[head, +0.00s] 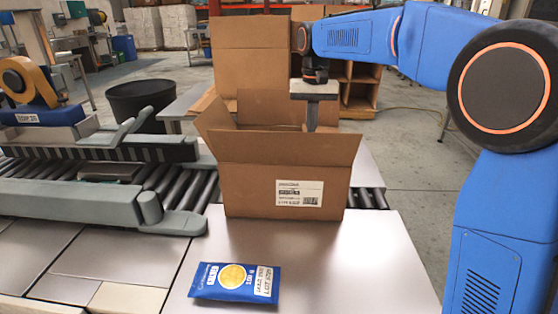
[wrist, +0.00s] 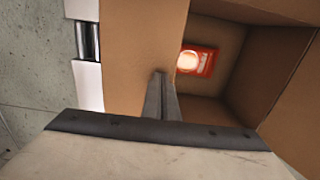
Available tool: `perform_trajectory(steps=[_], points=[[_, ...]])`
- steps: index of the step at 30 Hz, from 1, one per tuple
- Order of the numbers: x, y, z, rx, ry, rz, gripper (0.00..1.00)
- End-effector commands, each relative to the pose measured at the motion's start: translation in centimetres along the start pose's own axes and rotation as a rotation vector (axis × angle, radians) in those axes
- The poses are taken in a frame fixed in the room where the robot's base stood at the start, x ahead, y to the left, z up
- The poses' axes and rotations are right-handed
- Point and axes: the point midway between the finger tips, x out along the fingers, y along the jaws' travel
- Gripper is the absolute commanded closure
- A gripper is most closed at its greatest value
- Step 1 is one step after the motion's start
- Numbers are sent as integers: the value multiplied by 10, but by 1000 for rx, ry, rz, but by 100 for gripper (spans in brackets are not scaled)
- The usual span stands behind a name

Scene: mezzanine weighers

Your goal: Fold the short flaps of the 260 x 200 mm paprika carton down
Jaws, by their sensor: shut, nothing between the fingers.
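The open paprika carton (head: 262,195) stands upright, with a white label on its front. Its near long flap (head: 285,148) leans outward, its left short flap (head: 212,118) slants up and out, and its far long flap (head: 268,107) stands up. My gripper (head: 311,126) is shut and empty, pointing down at the right end of the carton. In the wrist view its fingertips (wrist: 160,76) overlap a brown flap (wrist: 140,40), which seems to be the right short flap; I cannot tell whether they touch. A red-orange packet (wrist: 197,61) lies inside the carton.
A blue packet (head: 234,282) lies on the front table (head: 320,255). A roller conveyor with a grey guide (head: 100,200) runs left of the carton. A large brown box (head: 248,60) stands behind. A black bin (head: 140,98) is back left.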

Motion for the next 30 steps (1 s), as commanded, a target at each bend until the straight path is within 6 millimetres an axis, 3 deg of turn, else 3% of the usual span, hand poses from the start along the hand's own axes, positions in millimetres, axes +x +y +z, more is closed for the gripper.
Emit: perform_trajectory(steps=[20,30], points=[[9,0,0,0,-1,0,100],[-23,0,0,0,1,-1,100]])
